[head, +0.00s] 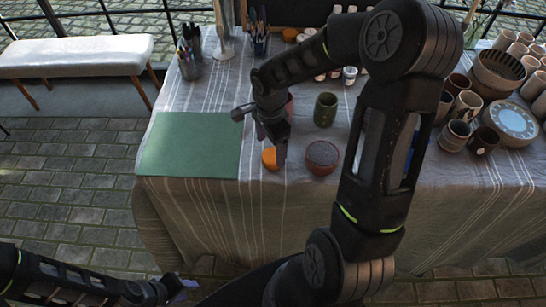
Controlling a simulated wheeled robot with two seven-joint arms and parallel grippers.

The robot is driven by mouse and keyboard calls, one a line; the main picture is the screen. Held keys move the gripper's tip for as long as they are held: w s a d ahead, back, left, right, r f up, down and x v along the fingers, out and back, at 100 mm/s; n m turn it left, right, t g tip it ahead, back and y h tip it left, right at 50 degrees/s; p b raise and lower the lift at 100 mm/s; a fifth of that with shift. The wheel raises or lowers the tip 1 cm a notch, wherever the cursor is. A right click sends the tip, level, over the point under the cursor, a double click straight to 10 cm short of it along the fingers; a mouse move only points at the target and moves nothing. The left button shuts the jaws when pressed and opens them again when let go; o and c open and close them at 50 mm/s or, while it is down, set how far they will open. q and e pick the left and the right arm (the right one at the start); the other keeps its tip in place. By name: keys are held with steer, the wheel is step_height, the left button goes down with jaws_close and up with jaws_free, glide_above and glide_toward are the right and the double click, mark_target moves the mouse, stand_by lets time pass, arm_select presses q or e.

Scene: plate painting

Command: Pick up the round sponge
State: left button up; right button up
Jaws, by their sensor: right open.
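The round sponge (268,159) is a small orange disc on the cloth-covered table, near its front edge and just right of the green mat (190,145). My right gripper (273,146) is open, pointing down at the sponge. One finger overlaps the sponge's right side in the head view; whether it touches cannot be told. My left gripper (178,287) is low at the bottom left, in front of the table and away from the sponge; its jaw opening is unclear.
A reddish bowl with a dark inside (322,154) stands just right of the sponge. A dark green cup (325,110) is behind it. Brush holders (189,62) stand at the back left. Several cups and a blue-topped round piece (511,122) crowd the right. The green mat is bare.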

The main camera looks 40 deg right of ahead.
mark_target(272, 156)
step_height(272, 156, down, 5)
steer(key=shift+s+r+p, duration=0.1)
steer(key=shift+p, duration=0.4)
steer(key=shift+c, duration=0.2)
steer(key=c, duration=1.4)
